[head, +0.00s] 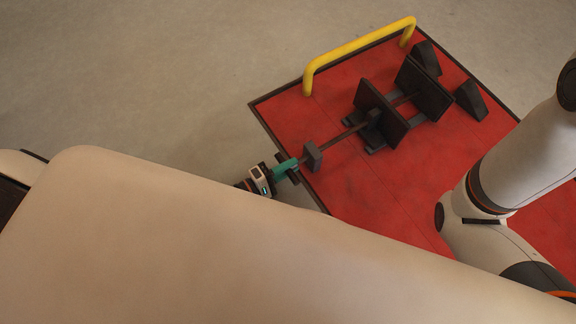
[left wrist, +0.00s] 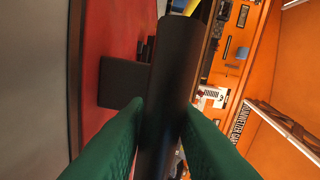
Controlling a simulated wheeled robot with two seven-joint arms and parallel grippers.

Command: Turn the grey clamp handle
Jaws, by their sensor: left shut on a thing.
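The clamp handle is a dark grey bar (left wrist: 168,75) that runs up the middle of the left wrist view, between my gripper's green fingers. My left gripper (left wrist: 163,118) is shut on it, with one finger against each side. In the head view my left gripper (head: 284,168) shows at the near left edge of the red lift platform (head: 350,195), by the outer end of the clamp screw (head: 342,136). Most of the handle is hidden there by the gripper. The screw leads to the dark clamp plates (head: 380,112). My right gripper is out of view.
A yellow rail (head: 358,47) stands along the platform's far left edge. Dark wedge blocks (head: 470,100) sit near the clamp plates. A dark block (left wrist: 122,82) is close beside the handle. Bare floor (head: 150,75) lies left of the platform. An orange wall (left wrist: 265,55) with tools is beyond.

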